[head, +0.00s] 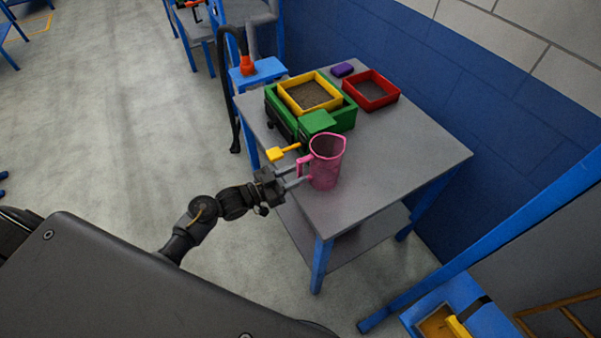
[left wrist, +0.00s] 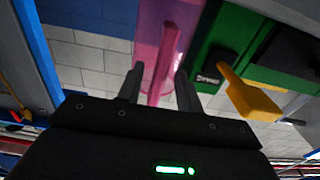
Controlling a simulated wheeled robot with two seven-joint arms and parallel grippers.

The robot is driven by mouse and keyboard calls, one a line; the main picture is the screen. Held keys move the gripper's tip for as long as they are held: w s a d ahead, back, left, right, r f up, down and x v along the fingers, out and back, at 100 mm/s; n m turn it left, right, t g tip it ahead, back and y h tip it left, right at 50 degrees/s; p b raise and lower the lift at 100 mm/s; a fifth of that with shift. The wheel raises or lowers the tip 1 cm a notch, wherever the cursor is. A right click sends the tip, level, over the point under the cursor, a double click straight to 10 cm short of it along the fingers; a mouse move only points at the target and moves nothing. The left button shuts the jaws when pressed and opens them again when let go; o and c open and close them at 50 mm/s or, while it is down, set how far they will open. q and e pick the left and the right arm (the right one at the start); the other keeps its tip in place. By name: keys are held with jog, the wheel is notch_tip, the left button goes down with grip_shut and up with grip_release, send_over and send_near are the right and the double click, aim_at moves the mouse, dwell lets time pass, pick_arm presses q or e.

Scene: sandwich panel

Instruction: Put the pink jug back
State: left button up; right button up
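The pink jug (head: 327,168) stands upright on the grey table (head: 400,165), near its left edge, with its handle toward my arm. My left gripper (head: 292,177) is at the handle side of the jug. In the left wrist view the jug's handle (left wrist: 162,70) lies between the two fingers of my left gripper (left wrist: 160,88). The fingers are apart, with a gap showing on each side of the handle, so the gripper looks open around it. My right gripper is in no view.
A green machine (head: 352,118) with a yellow-rimmed tray (head: 325,102) stands behind the jug, its yellow paddle-shaped part (head: 283,152) close to my gripper. A red tray (head: 392,100) and a purple block (head: 342,69) are farther back. The table's right part is clear.

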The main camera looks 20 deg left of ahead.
pick_arm(q)
jog(key=b+v, duration=0.2)
jog(key=v, duration=0.7)
jog(key=shift+s+a, duration=0.2)
jog(key=shift+s, duration=0.1)
jog(key=s+a+f+n+g+y, duration=0.1)
jog(key=s+f+n+g+y, duration=0.2)
jog(key=f, duration=0.8)
jog(key=s+a+f+n+y, duration=0.1)
jog(key=s+f+y, duration=0.3)
jog(key=f, duration=0.7)
jog(key=s+a+f+n+g+y, duration=0.15)
jog(key=s+f, duration=0.35)
jog(key=f, duration=0.5)
jog(key=s+d+f+g+y, duration=0.1)
jog(key=s+f+g, duration=0.1)
jog(key=s+f, duration=0.3)
jog(key=s+d+f+g+y, duration=0.1)
jog(key=s+f+g, duration=0.2)
jog(key=s, duration=1)
jog(key=s+d+f+g+y, duration=0.1)
jog(key=s+f+g, duration=0.2)
jog(key=s+f, duration=0.4)
jog(key=shift+s, duration=0.9)
